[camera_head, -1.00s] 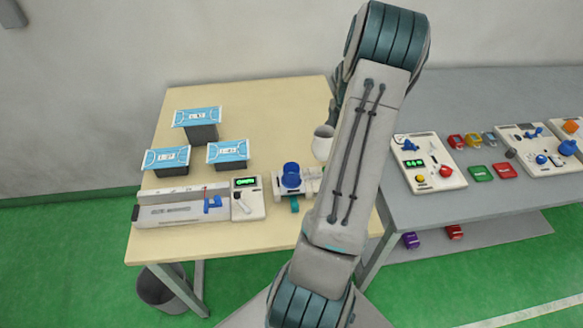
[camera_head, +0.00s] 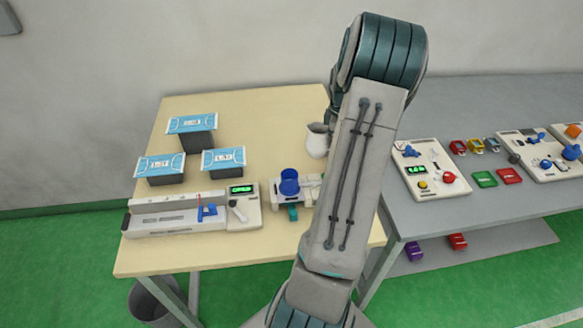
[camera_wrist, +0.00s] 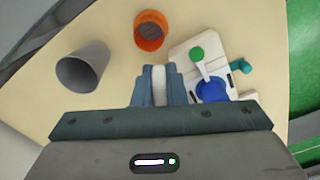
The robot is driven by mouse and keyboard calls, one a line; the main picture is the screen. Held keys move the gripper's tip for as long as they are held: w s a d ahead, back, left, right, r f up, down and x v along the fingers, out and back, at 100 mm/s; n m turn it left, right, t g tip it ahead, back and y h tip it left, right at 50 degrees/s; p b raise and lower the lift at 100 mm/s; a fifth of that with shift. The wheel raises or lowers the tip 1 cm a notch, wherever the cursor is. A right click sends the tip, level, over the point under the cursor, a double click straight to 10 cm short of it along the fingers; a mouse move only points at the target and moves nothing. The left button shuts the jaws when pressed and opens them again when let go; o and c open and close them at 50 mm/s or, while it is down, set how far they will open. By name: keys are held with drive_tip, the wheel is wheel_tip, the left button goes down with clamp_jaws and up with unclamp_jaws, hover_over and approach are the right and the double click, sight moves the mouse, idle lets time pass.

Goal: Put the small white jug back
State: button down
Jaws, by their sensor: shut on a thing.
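The small white jug (camera_head: 317,142) shows in the head view just left of my arm, behind the blue-cup device, and looks raised off the table. In the wrist view my gripper (camera_wrist: 160,84) is shut on a narrow white part (camera_wrist: 161,84), which I take to be the jug. Most of the jug is hidden from the wrist view, and my arm hides the gripper in the head view.
A grey tapered cup (camera_wrist: 83,70) and an orange cup (camera_wrist: 151,30) stand nearby. The device with the blue cup (camera_wrist: 212,90) is close on the right. Blue-topped boxes (camera_head: 191,125) stand at the table's left. The back middle of the tan table (camera_head: 262,120) is clear.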

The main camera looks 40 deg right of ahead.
drive_tip(key=m+b, duration=0.1)
drive_tip(key=m, duration=0.1)
drive_tip(key=m+b, duration=0.1)
drive_tip(key=m, duration=0.1)
drive_tip(key=a+m+b, duration=0.1)
drive_tip(key=m, duration=0.1)
drive_tip(key=shift+w+f, duration=0.15)
drive_tip(key=shift+f, duration=0.15)
drive_tip(key=shift+w+a+f+m+b, duration=0.1)
drive_tip(key=shift+w+a+f+m, duration=1.05)
drive_tip(key=shift+w+f, duration=0.65)
drive_tip(key=shift+w+a+f+m+b, duration=0.1)
drive_tip(key=shift+w+a+f+m, duration=1)
drive_tip(key=shift+w+f, duration=0.7)
drive_tip(key=shift+w+a+f+m+b, duration=0.1)
drive_tip(key=shift+w+a+f+m, duration=0.75)
drive_tip(key=shift+w+f+m, duration=0.75)
drive_tip(key=shift+w+f+n, duration=0.15)
drive_tip(key=shift+f+n, duration=0.15)
drive_tip(key=shift+n, duration=0.05)
drive_tip(key=c, duration=1.5)
unclamp_jaws()
